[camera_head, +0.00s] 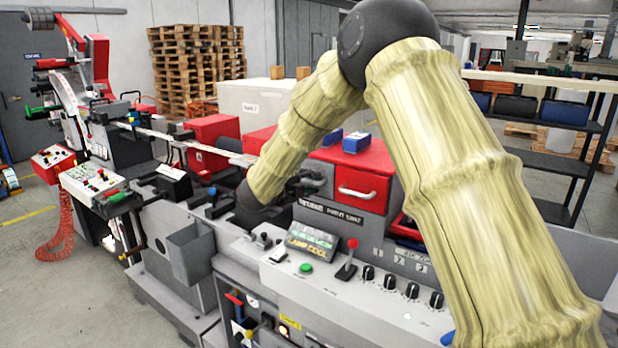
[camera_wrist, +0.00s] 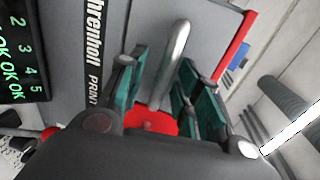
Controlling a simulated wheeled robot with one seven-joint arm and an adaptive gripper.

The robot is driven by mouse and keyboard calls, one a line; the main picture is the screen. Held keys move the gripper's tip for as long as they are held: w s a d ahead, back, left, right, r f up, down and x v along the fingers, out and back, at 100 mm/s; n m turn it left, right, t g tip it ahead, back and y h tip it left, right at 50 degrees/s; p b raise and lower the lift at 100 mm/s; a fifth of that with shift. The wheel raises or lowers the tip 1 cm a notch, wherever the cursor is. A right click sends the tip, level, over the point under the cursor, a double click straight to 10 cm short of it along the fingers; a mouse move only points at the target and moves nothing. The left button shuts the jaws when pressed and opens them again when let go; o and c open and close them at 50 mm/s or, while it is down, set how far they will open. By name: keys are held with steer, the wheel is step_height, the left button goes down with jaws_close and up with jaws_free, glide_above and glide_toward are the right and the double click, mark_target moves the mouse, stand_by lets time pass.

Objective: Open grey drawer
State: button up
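In the wrist view a grey front panel (camera_wrist: 222,27), apparently the grey drawer's face, carries a curved metal handle (camera_wrist: 175,58). My gripper (camera_wrist: 163,70) has its teal-padded fingers spread, one on each side of the handle. The handle stands between them with gaps showing on both sides, so the fingers do not look closed on it. The handle's lower end is partly hidden by the gripper. In the head view my arm covers this area, and I cannot make out the grey drawer or my fingertips clearly there.
A red drawer (camera_head: 345,181) with a pale handle sits on the machine beside my arm. The control panel (camera_head: 308,267) has a red-topped lever (camera_head: 348,258) and several knobs. A grey bin (camera_head: 190,254) hangs on the front. A black shelf (camera_head: 560,165) stands at right.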

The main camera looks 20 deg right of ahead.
steer(key=shift+s+d+r, duration=0.25)
steer(key=shift+s+d, duration=0.05)
steer(key=shift+d, duration=0.1)
steer(key=shift+w+a+f, duration=0.1)
steer(key=shift+w+f, duration=0.25)
steer(key=shift+w, duration=0.15)
steer(key=shift+s+r, duration=0.2)
steer(key=shift+s, duration=0.1)
jaws_close()
steer(key=f+b+v, duration=0.2)
steer(key=b+v, duration=0.2)
steer(key=v, duration=0.6)
steer(key=f+b+v, duration=0.2)
steer(key=b+v, duration=0.3)
steer(key=v, duration=0.4)
steer(key=shift+v, duration=0.8)
steer(key=shift+a+f, duration=0.1)
steer(key=shift+f, duration=0.1)
